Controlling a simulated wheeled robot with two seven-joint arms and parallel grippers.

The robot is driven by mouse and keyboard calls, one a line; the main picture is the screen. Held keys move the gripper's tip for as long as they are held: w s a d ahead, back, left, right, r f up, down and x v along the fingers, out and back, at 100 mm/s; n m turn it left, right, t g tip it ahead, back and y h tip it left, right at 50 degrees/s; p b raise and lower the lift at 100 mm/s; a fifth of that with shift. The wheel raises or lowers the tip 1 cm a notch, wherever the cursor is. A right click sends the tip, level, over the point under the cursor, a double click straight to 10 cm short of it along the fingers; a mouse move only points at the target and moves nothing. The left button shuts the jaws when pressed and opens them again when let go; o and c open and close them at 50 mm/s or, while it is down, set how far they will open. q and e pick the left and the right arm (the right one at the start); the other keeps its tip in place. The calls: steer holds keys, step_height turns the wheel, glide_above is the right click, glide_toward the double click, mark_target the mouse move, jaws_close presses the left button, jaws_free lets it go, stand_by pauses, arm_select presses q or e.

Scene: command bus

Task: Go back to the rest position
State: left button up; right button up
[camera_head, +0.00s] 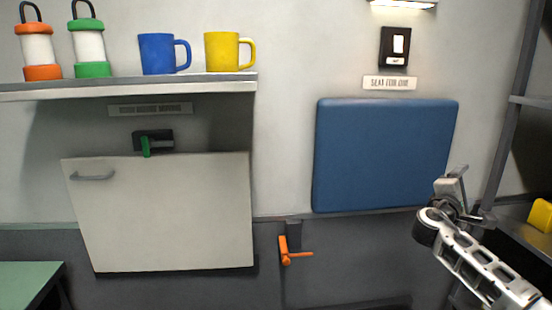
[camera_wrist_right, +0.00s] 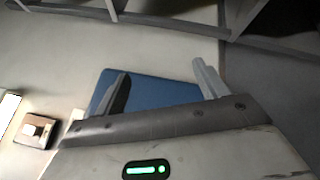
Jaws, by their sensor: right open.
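My right gripper (camera_head: 453,184) is at the lower right of the head view, in front of the right edge of the blue panel (camera_head: 384,150). Its arm comes in from the lower right corner. In the right wrist view its two fingers (camera_wrist_right: 163,86) stand apart with nothing between them. The blue panel (camera_wrist_right: 155,90) shows behind the fingers there, and I cannot tell how far off it is. My left gripper is not in view.
A shelf (camera_head: 130,87) holds two lanterns, a blue mug (camera_head: 163,54) and a yellow mug (camera_head: 229,51). Below are a pale hinged panel (camera_head: 160,212) and an orange handle (camera_head: 291,253). A metal rack (camera_head: 510,130) stands close to my right arm, with a yellow object (camera_head: 541,215) on it.

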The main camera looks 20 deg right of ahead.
steer(key=w+a+f+m+t+y, duration=0.1)
steer(key=w+a+f+t+y, duration=0.5)
steer(key=w+a+t+y, duration=0.6)
steer(key=s+a+f+g+y, duration=0.3)
steer(key=a+f+y, duration=0.1)
steer(key=a+f, duration=0.9)
steer(key=s+a+f+m+g+y, duration=0.1)
steer(key=s+a+f+y, duration=0.1)
steer(key=s+a+f, duration=0.5)
steer(key=s+a+f+g+y, duration=0.1)
steer(key=s+a+f+y, duration=0.1)
steer(key=s+a+f, duration=0.55)
steer(key=s+a+r+m+g+y, duration=0.1)
steer(key=s+a+m, duration=0.1)
steer(key=s+a, duration=0.6)
steer(key=a, duration=0.4)
steer(key=shift+s+a+y, duration=0.25)
steer(key=shift+a+y, duration=0.05)
steer(key=shift+y, duration=0.1)
